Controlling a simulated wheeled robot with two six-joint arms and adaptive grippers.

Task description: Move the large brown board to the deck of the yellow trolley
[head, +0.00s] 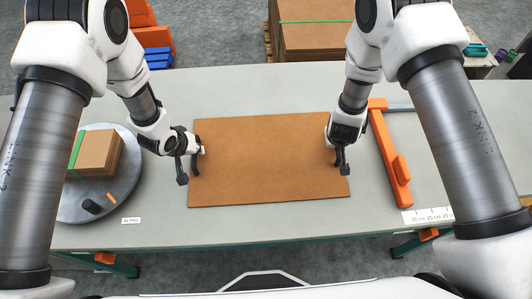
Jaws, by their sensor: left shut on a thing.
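The large brown board (265,160) lies flat over the grey table, roughly in the middle. It looks level, and I cannot tell whether it touches the table top. My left gripper (190,166) is shut on the board's left edge. My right gripper (341,158) is at the board's right edge, its fingers partly over the board. I cannot tell whether it is shut on the board. No yellow trolley shows in this view.
An orange clamp-like bar (388,155) lies close to the board's right. A round grey plate (128,180) at the left holds a small strapped brown stack (98,152). Behind the table stand a large brown stack (315,36) and orange and blue bins (158,57).

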